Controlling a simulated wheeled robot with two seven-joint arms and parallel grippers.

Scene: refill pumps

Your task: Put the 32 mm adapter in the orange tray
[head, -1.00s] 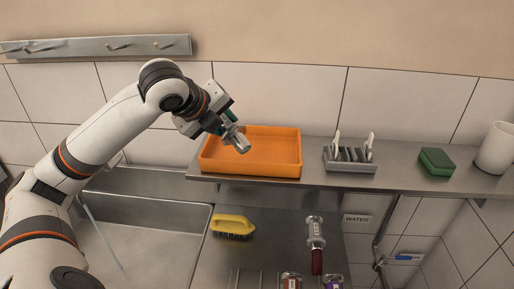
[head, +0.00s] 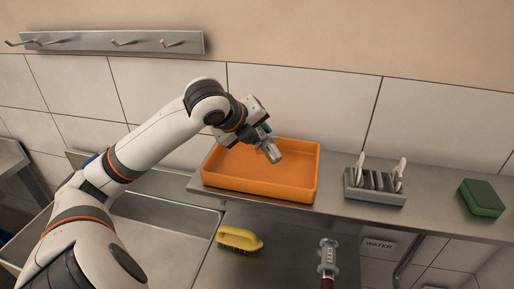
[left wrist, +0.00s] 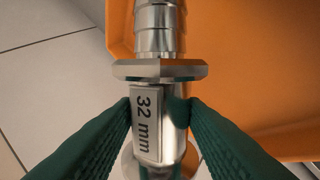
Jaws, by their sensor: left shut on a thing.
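The 32 mm adapter (left wrist: 160,90) is a silver metal fitting with a flange, a ribbed end and a "32 mm" label. My left gripper (left wrist: 160,128) is shut on it, with a green finger on each side. In the head view the adapter (head: 271,151) sticks out of my left gripper (head: 262,132), over the orange tray (head: 258,187). The tray stands on the steel shelf and looks empty. Whether the adapter touches the tray cannot be told. The tray also fills the right of the left wrist view (left wrist: 255,60). My right gripper is not in view.
On the shelf (head: 335,200), a grey rack (head: 376,187) with white items stands right of the tray, then a green sponge (head: 481,198). Below are a yellow brush (head: 239,239), a sink (head: 165,235) and a metal fitting (head: 327,258). A hook rail (head: 110,42) is on the wall.

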